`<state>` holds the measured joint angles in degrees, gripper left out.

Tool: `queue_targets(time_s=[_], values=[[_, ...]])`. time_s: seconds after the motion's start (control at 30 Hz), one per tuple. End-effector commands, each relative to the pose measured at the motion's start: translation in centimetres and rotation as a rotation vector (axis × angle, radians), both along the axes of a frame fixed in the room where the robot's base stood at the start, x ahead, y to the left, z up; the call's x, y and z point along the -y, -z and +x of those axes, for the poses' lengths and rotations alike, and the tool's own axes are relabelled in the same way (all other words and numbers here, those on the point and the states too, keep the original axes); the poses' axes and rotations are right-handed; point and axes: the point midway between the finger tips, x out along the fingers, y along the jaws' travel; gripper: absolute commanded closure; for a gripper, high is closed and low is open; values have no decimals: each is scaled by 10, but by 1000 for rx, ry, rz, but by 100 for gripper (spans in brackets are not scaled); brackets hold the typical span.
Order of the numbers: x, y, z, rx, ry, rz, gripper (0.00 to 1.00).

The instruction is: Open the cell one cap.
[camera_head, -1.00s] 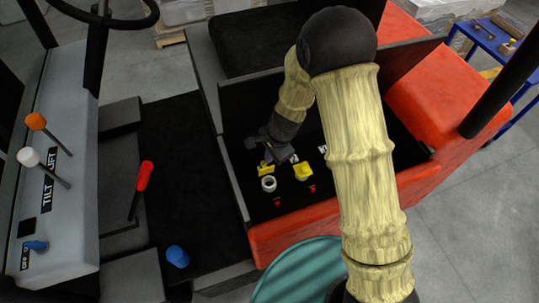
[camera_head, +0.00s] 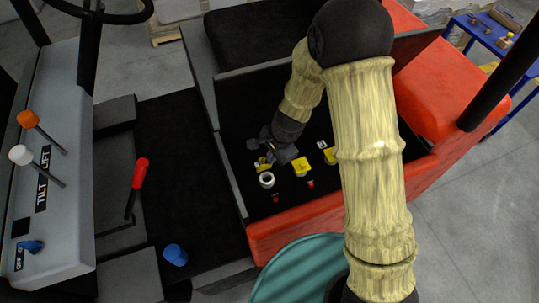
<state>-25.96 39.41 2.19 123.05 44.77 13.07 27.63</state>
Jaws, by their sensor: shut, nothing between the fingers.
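In the head view, the black compartment holds several yellow caps. One yellow cap (camera_head: 300,167) sits near the middle, and another yellow cap (camera_head: 330,157) shows to its right, beside my arm. At the left a white ring (camera_head: 266,180) shows, with a yellow piece (camera_head: 262,164) just behind it, partly covered; it looks like an uncovered opening with its cap behind. My gripper (camera_head: 277,150) is shut and empty, just behind and right of that yellow piece. I cannot tell whether they touch. The cell numbers are too small to read.
The raised compartment walls and red body (camera_head: 290,235) surround the cells. Small red marks (camera_head: 311,184) lie in front of the caps. A red-handled lever (camera_head: 140,172), a blue knob (camera_head: 175,255) and a lever console (camera_head: 60,220) stand left. A teal round surface (camera_head: 300,272) is in front.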

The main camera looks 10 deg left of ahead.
Motion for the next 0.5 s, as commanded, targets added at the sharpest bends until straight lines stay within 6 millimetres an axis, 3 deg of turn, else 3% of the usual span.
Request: queue_targets(time_s=[0.17,0.5], values=[[23,-8,-10,2,-2,1,100],[38,-71,-17,5,-10,2,100]])
